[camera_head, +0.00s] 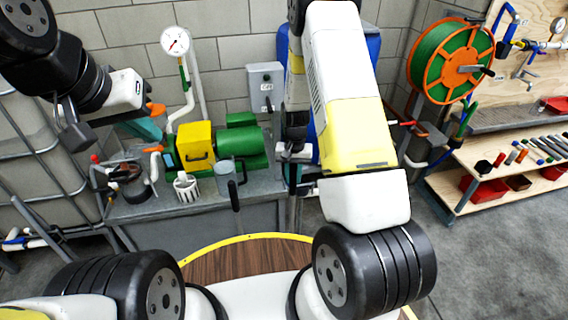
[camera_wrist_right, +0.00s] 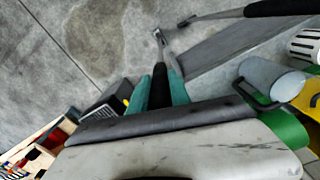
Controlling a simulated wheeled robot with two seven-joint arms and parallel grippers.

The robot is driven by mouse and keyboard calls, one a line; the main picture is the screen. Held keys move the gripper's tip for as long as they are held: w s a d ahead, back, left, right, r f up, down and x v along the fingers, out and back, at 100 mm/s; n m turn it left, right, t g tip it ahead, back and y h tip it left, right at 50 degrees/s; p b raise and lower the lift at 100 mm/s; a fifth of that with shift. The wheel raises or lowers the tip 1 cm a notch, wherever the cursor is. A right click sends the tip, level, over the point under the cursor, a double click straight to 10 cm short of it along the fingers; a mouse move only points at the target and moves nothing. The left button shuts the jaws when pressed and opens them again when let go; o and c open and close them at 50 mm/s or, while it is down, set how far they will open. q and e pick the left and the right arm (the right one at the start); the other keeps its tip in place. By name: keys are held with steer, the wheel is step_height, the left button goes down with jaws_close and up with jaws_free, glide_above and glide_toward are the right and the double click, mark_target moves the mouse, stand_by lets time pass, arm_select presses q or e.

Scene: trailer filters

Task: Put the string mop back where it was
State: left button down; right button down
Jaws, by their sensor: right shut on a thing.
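No mop strands can be made out in either view. My right gripper (camera_wrist_right: 160,88) has teal fingers shut on a dark, handle-like thing (camera_wrist_right: 158,92), with a narrow grey end beyond the fingertips. I cannot tell whether it is part of the string mop. In the head view my right gripper (camera_head: 291,172) is mostly hidden behind its arm, near the right end of the bench. My left gripper (camera_head: 143,129) is above the left end of the bench, with a teal part just showing; its opening is unclear.
The grey bench (camera_head: 255,205) carries a green pump (camera_head: 240,147), a yellow box (camera_head: 195,147), a white slotted basket (camera_head: 186,188) and a grey mug (camera_head: 226,178). A hose reel (camera_head: 432,60) and tool shelf (camera_head: 535,155) stand right. A round wooden top (camera_head: 235,262) is in front.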

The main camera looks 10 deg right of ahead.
mark_target(292, 182)
steer(key=shift+w+a, duration=0.1)
steer(key=shift+w, duration=0.35)
steer(key=shift+f, duration=1.95)
steer(key=c, duration=1.2)
jaws_free()
